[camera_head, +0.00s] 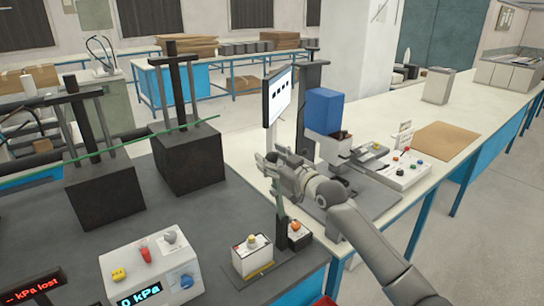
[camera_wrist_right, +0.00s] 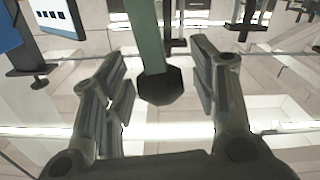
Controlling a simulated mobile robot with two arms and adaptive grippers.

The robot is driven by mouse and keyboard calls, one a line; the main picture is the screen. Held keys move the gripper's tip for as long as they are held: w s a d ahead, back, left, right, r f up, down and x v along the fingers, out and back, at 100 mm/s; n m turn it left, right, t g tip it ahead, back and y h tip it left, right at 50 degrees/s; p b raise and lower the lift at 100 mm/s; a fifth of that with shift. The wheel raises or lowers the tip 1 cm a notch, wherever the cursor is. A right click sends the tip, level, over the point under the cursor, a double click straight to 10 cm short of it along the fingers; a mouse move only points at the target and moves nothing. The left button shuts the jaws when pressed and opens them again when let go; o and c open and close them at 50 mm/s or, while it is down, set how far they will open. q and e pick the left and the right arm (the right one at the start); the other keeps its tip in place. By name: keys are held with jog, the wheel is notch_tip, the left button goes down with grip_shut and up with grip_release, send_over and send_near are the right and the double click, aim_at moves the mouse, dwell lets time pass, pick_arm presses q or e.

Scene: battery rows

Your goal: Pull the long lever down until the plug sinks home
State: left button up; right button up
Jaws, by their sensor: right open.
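In the right wrist view the lever (camera_wrist_right: 148,38) comes in from the top and ends in a black knob (camera_wrist_right: 160,87). My right gripper (camera_head: 268,165) is at the lever's upper end. Its fingers (camera_wrist_right: 160,85) are open, with the knob between them and visible gaps on both sides. I cannot pick out the plug. My left gripper is not in view.
A small box with a yellow top (camera_head: 252,255) and a black block with an orange knob (camera_head: 298,233) stand by the lever's foot. A pressure readout box (camera_head: 150,270) is at front left. A white panel (camera_head: 278,97) and a blue block (camera_head: 324,110) stand behind my gripper.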

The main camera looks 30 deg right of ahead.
grip_shut()
dwell(0.4)
